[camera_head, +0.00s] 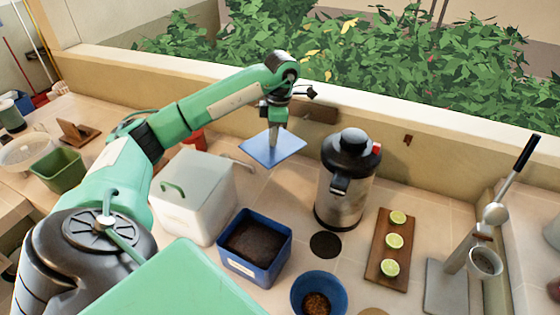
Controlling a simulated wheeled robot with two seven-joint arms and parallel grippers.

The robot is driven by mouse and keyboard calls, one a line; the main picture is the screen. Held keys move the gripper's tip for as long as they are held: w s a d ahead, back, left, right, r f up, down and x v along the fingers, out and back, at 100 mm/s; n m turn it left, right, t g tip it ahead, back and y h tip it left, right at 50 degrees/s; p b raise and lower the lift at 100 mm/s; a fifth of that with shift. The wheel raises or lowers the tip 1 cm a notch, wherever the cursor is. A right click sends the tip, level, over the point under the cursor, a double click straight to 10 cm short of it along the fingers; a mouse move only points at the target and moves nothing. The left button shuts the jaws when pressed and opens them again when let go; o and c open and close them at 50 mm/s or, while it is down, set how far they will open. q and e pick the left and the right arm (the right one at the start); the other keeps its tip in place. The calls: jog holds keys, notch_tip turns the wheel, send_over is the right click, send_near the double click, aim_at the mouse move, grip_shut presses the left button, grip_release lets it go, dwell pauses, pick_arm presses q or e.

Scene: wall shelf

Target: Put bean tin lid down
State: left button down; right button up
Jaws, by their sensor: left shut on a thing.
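The bean tin lid (270,154) is a flat blue square held up in the air near the back wall. My left gripper (274,135) points down and is shut on the middle of its top side; the fingertips are small in this view. The blue bean tin (275,262) stands open on the counter below and nearer to me, with dark contents inside. The lid is apart from the tin. My right gripper is not in view.
A white box with a green handle (187,212) stands left of the tin. A black and steel urn (338,195) stands right of the lid. A blue bowl (318,287), a wooden board with lime halves (376,246) and a lever press (447,285) are at the right. Bare counter shows between urn and board.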

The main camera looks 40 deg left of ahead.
pick_arm(q)
notch_tip(320, 180, down, 13)
jog(key=p, duration=0.4)
jog(key=shift+f, duration=0.15)
notch_tip(320, 180, down, 4)
jog(key=shift+d+f+p, duration=0.1)
jog(key=shift+f+p, duration=0.15)
jog(key=shift+p, duration=0.6)
jog(key=shift+f, duration=0.25)
jog(key=shift+f+b, duration=0.2)
jog(key=shift+b, duration=0.15)
jog(key=c, duration=1.3)
grip_release()
jog(key=shift+r, duration=0.1)
